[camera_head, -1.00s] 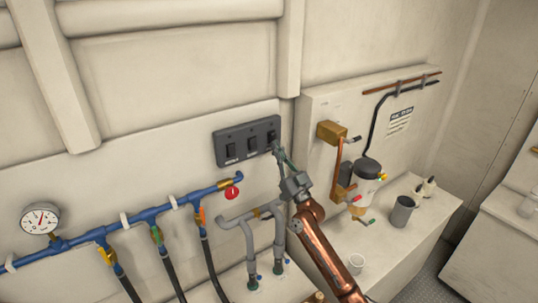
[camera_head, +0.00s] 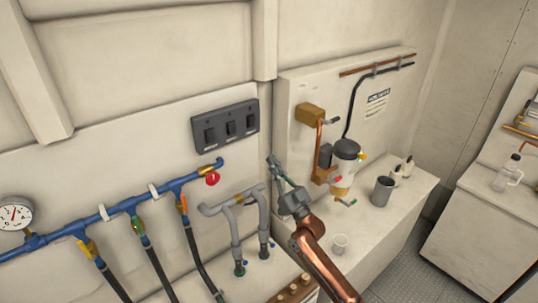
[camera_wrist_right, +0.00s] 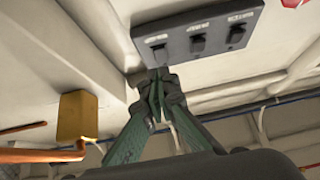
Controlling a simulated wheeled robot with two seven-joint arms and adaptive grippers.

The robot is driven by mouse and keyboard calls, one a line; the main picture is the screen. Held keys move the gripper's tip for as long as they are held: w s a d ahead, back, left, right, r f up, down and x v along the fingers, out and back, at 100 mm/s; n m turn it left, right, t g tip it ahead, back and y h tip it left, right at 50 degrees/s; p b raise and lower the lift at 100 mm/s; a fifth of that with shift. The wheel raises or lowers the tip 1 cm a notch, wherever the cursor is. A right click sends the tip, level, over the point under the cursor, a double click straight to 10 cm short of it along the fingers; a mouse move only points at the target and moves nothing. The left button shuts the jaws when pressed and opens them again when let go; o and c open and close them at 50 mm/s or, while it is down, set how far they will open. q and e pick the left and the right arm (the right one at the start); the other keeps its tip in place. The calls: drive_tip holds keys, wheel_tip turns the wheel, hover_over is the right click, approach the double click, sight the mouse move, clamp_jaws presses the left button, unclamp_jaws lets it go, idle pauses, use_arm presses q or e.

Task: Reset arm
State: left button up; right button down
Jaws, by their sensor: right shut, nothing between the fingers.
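My right gripper (camera_head: 273,163) is shut and empty in front of the wall, below and to the right of the dark switch panel (camera_head: 226,125). Its copper-coloured arm comes in from the bottom right. In the right wrist view the green fingers (camera_wrist_right: 158,88) meet at their tips, and the switch panel (camera_wrist_right: 198,40) with its three rocker switches shows beyond them. The fingers look apart from the panel in the head view. My left gripper is not in view.
Left of the arm are a blue pipe manifold (camera_head: 105,216) with hoses, a gauge (camera_head: 15,213) and grey pipes (camera_head: 232,206). To the right, a filter unit (camera_head: 345,160), a dark cup (camera_head: 382,190) and a white cup (camera_head: 340,243) occupy the ledge.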

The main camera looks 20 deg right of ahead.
drive_tip(key=shift+s+d+f, duration=0.15)
drive_tip(key=shift+f, duration=0.2)
